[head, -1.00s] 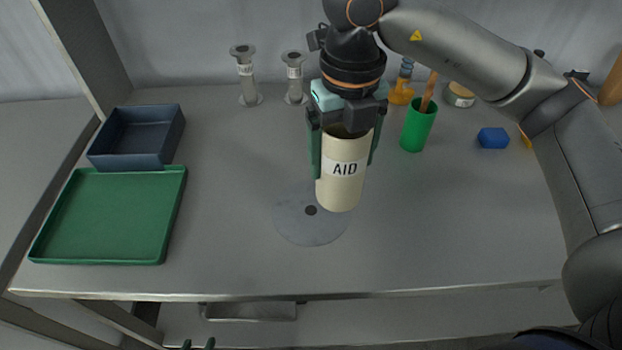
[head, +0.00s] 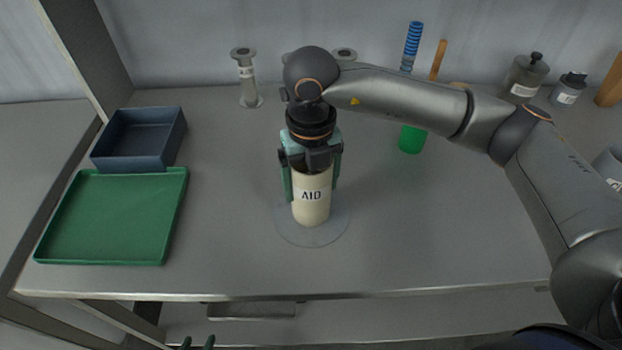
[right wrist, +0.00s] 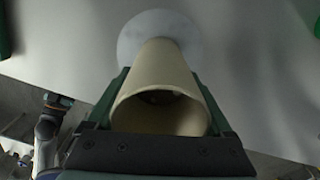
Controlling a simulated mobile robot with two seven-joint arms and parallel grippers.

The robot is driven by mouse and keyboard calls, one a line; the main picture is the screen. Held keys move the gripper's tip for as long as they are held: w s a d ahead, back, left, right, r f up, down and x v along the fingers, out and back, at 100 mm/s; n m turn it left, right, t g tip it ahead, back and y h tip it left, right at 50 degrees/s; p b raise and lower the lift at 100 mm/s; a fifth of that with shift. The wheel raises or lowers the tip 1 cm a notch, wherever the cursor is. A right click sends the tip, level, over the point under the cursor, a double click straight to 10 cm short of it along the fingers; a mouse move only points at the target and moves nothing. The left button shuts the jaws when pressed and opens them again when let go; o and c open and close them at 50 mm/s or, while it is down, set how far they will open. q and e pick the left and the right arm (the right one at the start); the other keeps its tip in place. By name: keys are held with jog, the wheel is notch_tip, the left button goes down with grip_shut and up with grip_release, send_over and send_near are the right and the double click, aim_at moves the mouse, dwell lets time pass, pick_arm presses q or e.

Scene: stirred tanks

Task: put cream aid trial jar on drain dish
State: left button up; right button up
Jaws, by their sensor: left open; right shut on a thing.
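The cream jar (head: 311,208) labelled AID stands upright over the middle of the round grey drain dish (head: 285,230). Its base looks at or very near the dish surface; I cannot tell for sure that it touches. My right gripper (head: 312,178) is shut on the jar, with a green finger on each side of its upper part. In the right wrist view the jar (right wrist: 160,90) shows its open mouth between the fingers, and the pale dish (right wrist: 158,25) lies beyond its base. My left gripper (head: 198,343) shows only as green fingertips at the bottom edge, open and empty.
A green tray (head: 110,258) and a dark blue bin (head: 135,161) stand at the left. Grey stoppered cylinders (head: 248,80) stand at the back. The front middle is clear.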

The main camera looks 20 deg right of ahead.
jog(key=shift+f, duration=0.15)
jog(key=o, duration=1.2)
notch_tip(320, 180, up, 12)
jog(key=shift+r+b, duration=0.2)
jog(key=shift+b, duration=0.15)
